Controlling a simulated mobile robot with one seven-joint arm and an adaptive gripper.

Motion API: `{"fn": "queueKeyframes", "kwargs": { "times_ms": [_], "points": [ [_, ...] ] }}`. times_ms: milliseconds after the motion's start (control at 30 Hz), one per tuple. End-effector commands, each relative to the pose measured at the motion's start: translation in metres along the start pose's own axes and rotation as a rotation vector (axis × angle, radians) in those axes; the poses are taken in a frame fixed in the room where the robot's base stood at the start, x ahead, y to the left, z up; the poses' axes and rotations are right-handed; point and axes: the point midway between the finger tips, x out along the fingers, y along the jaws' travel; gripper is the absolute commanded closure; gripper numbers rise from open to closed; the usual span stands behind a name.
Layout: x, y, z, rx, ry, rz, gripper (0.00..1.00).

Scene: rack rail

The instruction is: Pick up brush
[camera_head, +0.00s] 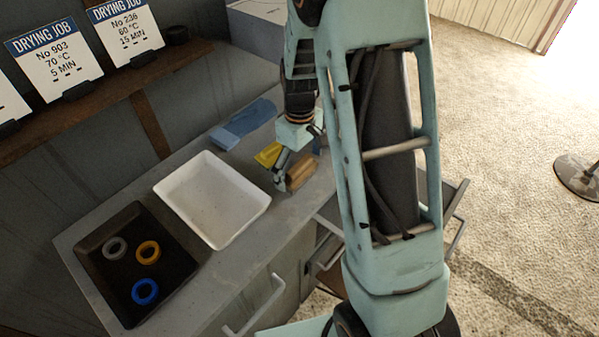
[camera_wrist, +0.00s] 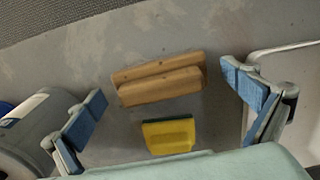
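The brush (camera_wrist: 160,86) is a wooden block with a ridged top, lying on the grey counter. In the wrist view it lies crosswise, between and beyond my two blue-padded fingers, with a gap on each side. In the head view the brush (camera_head: 302,173) is right beside my gripper (camera_head: 287,177), partly hidden by it. My gripper (camera_wrist: 166,88) is open and empty. I cannot tell its exact height above the brush.
A yellow sponge (camera_wrist: 168,136) lies close to the brush. A white tray (camera_head: 180,193) and a black tray (camera_head: 110,285) with coloured rings stand to the left. A pale cylinder (camera_wrist: 35,125) is near my left-hand finger.

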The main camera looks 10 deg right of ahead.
Motion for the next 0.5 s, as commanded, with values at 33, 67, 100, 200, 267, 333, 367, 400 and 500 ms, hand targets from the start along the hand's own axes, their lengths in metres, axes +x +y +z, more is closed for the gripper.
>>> {"fn": "queueKeyframes", "kwargs": {
  "times_ms": [33,67,100,200,267,333,367,400,500],
  "points": [
    [-0.0001,0.0000,-0.0001,0.000,0.000,0.000,0.06],
    [-0.0001,0.0000,-0.0001,0.000,0.000,0.000,0.09],
    [-0.0002,0.0000,-0.0001,0.000,0.000,0.000,0.13],
    [-0.0003,-0.0001,-0.0001,0.000,0.000,0.000,0.24],
    [-0.0003,0.0000,-0.0001,0.000,0.000,0.000,0.31],
    [-0.0003,0.0000,-0.0001,0.000,0.000,0.000,0.39],
    [-0.0004,0.0000,-0.0001,0.000,0.000,0.000,0.42],
    [-0.0004,0.0000,-0.0001,0.000,0.000,0.000,0.46],
    [-0.0006,0.0001,-0.0002,0.000,0.001,0.000,0.47]
  ]
}}
